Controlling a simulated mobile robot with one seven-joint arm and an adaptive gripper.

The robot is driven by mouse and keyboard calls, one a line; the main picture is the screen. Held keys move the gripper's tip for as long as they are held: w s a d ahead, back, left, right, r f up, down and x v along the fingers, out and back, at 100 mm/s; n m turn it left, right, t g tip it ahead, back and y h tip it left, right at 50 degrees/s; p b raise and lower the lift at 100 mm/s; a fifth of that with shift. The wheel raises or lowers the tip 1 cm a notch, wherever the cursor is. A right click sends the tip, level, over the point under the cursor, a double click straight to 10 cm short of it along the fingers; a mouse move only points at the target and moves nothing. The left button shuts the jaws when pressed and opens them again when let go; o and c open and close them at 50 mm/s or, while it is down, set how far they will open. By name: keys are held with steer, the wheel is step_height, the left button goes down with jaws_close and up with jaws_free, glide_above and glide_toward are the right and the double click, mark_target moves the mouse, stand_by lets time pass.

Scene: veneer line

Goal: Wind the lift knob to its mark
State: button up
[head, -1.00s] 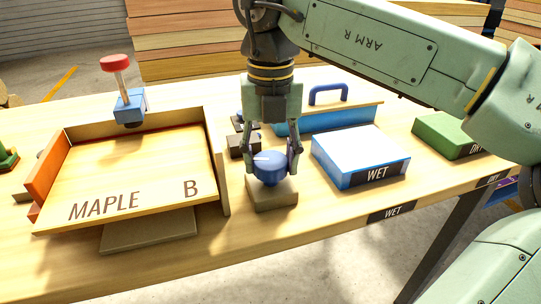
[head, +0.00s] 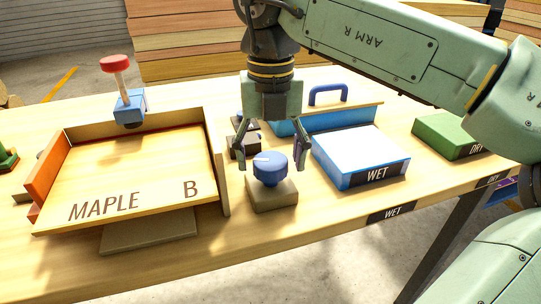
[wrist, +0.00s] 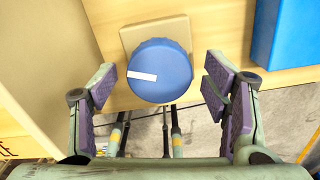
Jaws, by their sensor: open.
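The lift knob (head: 269,169) is a round blue knob with a white pointer line, on a square tan base (head: 272,194) right of the maple tray. In the wrist view the knob (wrist: 160,72) lies between the open fingers, and its white line (wrist: 142,76) points left. My gripper (head: 271,167) is open above the knob, with its fingers apart on both sides and clear of it. It also shows in the wrist view (wrist: 161,87). I cannot make out the knob's mark.
The tilted tray marked MAPLE B (head: 130,180) stands close on the left, with a red-topped clamp (head: 122,90) behind it. A blue WET block (head: 362,155) and a green DRY block (head: 448,136) are on the right. The bench front is clear.

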mark_target(270, 160)
step_height(270, 160, up, 7)
steer(key=shift+r, duration=0.1)
stand_by(0.5)
